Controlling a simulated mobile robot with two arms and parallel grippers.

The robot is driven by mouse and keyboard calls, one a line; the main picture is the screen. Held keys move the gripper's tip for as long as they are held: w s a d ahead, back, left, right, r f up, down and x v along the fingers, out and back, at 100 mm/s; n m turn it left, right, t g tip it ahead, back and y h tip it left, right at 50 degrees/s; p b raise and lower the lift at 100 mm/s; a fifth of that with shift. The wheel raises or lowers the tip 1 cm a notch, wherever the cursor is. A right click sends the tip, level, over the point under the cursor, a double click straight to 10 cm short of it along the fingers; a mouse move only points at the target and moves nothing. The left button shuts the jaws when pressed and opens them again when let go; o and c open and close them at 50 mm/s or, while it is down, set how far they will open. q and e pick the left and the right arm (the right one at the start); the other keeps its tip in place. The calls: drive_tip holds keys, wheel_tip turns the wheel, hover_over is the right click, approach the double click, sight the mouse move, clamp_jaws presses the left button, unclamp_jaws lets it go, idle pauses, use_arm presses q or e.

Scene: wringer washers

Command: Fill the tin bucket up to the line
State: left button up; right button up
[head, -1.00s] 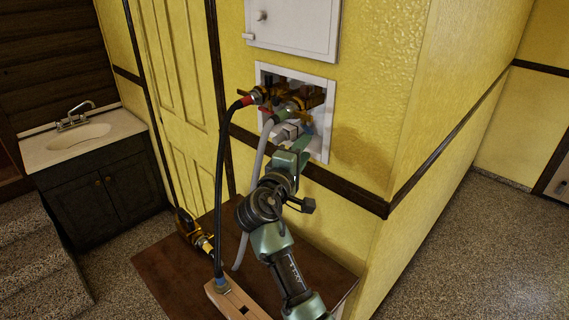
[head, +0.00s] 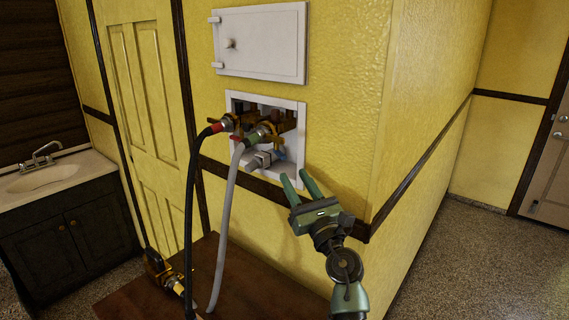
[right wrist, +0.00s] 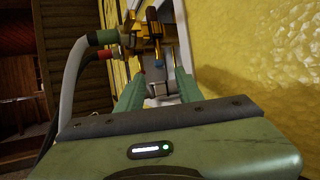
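The tin bucket and its line are not in view. A white recessed valve box (head: 301,125) on the yellow wall holds brass valves (head: 284,122). A grey square-ended fitting (head: 262,160) sits low in the box, with a small blue part (head: 281,153) beside it. My right gripper (head: 297,177) is open and empty, to the right of and below the fitting, apart from it. In the right wrist view its green fingers (right wrist: 159,88) are spread, with the grey fitting (right wrist: 160,89) and blue part (right wrist: 159,64) seen beyond and between them. My left gripper is not in view.
A black hose (head: 190,215) with a red collar and a grey hose (head: 229,205) hang from the box to a brown surface (head: 260,275). A brass and black fitting (head: 158,268) is at the lower left. A sink cabinet (head: 70,235) stands left; floor at right is clear.

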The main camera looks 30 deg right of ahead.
sight(280, 154)
drive_tip(key=p+x, duration=0.1)
drive_tip(key=x, duration=0.6)
drive_tip(key=shift+r, duration=0.15)
